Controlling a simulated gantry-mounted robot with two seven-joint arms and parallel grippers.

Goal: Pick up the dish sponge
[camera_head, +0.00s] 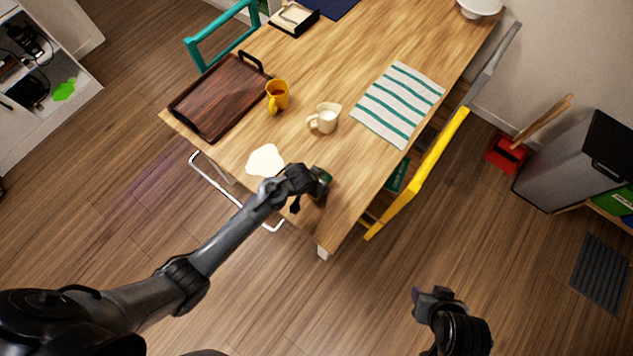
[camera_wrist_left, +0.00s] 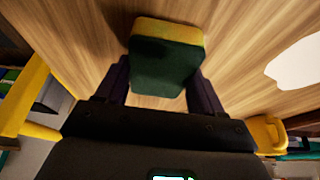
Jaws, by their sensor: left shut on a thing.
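The dish sponge (camera_head: 321,184) is dark green with a yellow layer, at the near end of the wooden table. In the left wrist view the sponge (camera_wrist_left: 165,62) sits between the two dark fingers of my left gripper (camera_wrist_left: 163,82), its yellow edge away from the palm. My left gripper (camera_head: 311,188) is shut on it; the arm partly hides it in the head view. I cannot tell whether the sponge touches the tabletop. My right gripper (camera_head: 434,294) is off the table at the lower right, over the floor, and its finger opening is unclear.
A white spill-like patch (camera_head: 265,160) lies left of the sponge. A cream mug (camera_head: 325,118), a yellow mug (camera_head: 278,96), a brown tray (camera_head: 220,97) and a striped cloth (camera_head: 398,103) lie farther back. A yellow chair (camera_head: 417,177) stands at the table's right side.

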